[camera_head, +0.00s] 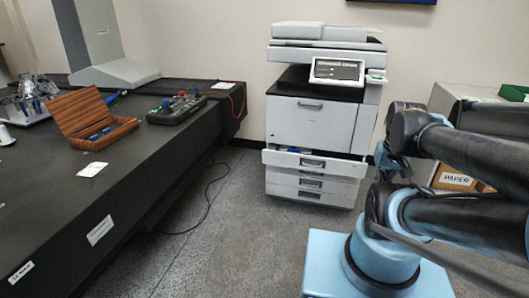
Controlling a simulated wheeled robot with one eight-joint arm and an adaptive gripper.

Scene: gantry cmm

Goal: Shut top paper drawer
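A white and grey copier (314,128) stands against the back wall, right of the middle. Its top paper drawer (338,167) sticks out toward me past the fronts of the drawers below. Something blue and white shows at the gap above its left part. The lower paper drawers (290,180) look flush with the body. My arm reaches in from the right edge. The end of it, with my gripper (385,170), is right of the copier's drawers and appears apart from them. It is small and partly hidden by my arm links, so its fingers are not clear.
A long dark table (70,225) fills the left, holding a wooden case (92,125) and a control box (176,108). A cable (205,195) lies on the floor beside it. A box marked PAPER (457,178) stands right. The floor before the copier is clear.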

